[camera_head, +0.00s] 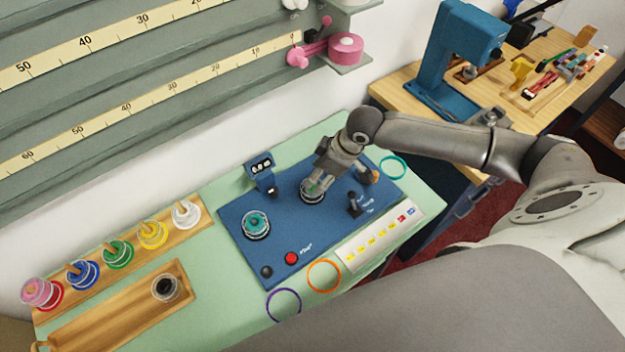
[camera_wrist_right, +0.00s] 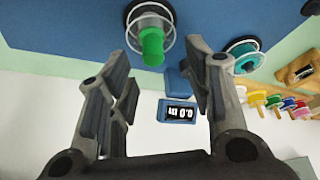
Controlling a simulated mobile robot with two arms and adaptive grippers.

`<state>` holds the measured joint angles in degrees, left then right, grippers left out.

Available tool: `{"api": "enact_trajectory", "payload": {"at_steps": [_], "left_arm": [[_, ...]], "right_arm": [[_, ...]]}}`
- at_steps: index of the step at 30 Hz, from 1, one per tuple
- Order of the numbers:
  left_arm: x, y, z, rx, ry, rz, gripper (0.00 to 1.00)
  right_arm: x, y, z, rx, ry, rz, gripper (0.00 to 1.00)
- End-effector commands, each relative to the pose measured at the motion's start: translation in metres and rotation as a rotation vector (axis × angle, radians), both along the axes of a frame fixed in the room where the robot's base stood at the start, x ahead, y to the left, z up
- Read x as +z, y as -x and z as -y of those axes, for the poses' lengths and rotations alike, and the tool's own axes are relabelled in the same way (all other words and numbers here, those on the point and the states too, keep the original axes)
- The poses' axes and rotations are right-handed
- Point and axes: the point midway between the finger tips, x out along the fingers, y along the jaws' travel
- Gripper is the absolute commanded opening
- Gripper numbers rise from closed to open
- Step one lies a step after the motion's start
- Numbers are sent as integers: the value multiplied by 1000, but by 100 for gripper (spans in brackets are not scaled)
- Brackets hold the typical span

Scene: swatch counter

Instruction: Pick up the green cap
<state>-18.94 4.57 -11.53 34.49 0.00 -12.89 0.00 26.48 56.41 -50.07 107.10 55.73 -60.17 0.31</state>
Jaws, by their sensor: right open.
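The green cap (camera_wrist_right: 152,46) is a small upright cylinder in the middle of a round, ringed metal base on the blue board. In the head view the green cap (camera_head: 313,187) shows only as a small patch, mostly hidden by my right gripper (camera_head: 318,182). In the wrist view my right gripper (camera_wrist_right: 158,58) is open and empty. Its fingertips stand on either side of the cap's line, with the cap around or just beyond the tips. I cannot tell whether they touch it. My left gripper is not in view.
A teal spool (camera_head: 256,224) on a ringed base stands left on the blue board (camera_head: 283,233). A display unit (camera_head: 261,174) stands behind. A black lever (camera_head: 354,204) and a red button (camera_head: 291,258) rise nearby. Coloured spools line a wooden rack (camera_head: 199,230) at left.

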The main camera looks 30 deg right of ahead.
Motion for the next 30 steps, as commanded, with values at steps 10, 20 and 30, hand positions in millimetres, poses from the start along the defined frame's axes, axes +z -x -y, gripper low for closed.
{"api": "enact_trajectory", "payload": {"at_steps": [10, 20, 30], "left_arm": [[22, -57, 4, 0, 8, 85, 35], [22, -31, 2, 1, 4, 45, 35], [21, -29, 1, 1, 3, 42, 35]], "right_arm": [[-28, -15, -4, -1, 0, -1, 47], [-48, -21, -9, 1, 1, 1, 47], [-47, -21, -9, 1, 1, 1, 23]]}}
